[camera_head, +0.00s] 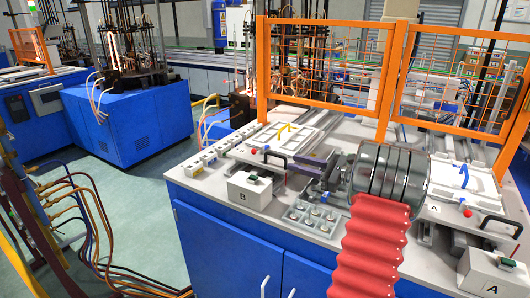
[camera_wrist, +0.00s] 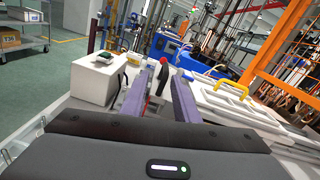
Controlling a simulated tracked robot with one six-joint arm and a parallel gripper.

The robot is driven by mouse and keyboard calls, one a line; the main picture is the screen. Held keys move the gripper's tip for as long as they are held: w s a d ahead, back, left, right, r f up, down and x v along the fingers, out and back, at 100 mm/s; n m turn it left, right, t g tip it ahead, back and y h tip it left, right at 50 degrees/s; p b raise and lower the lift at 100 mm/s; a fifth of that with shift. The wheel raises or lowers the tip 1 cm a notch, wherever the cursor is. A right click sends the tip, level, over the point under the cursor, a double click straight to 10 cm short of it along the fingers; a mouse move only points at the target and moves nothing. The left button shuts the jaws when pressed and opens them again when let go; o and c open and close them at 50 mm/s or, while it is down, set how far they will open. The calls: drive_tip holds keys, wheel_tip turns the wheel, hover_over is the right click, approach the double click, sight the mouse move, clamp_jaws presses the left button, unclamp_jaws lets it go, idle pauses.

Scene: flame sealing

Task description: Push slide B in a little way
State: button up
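Slide B is the white plate (camera_head: 290,128) with a yellow handle, on the left side of the blue-fronted bench in the head view. A black bar handle (camera_head: 275,153) is at its near edge, with a red knob (camera_head: 254,150) beside it. The plate also shows at the right in the wrist view (camera_wrist: 235,110). My gripper (camera_head: 303,158) points left, just right of the black handle. In the wrist view its two purple fingers (camera_wrist: 164,72) are apart, with the red knob showing in the gap. Contact with the handle cannot be told.
A white box marked B (camera_head: 250,190) with a green button stands in front of the slide. A button panel (camera_head: 313,216) lies near the bench's front edge. Orange mesh guards (camera_head: 320,60) stand behind. Slide A (camera_head: 465,178) and box A (camera_head: 492,275) are at the right.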

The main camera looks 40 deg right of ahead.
sight(268, 153)
drive_tip(key=shift+d, duration=0.55)
drive_tip(key=shift+w, duration=0.15)
drive_tip(key=x, duration=1.3)
drive_tip(key=shift+w, duration=0.35)
clamp_jaws()
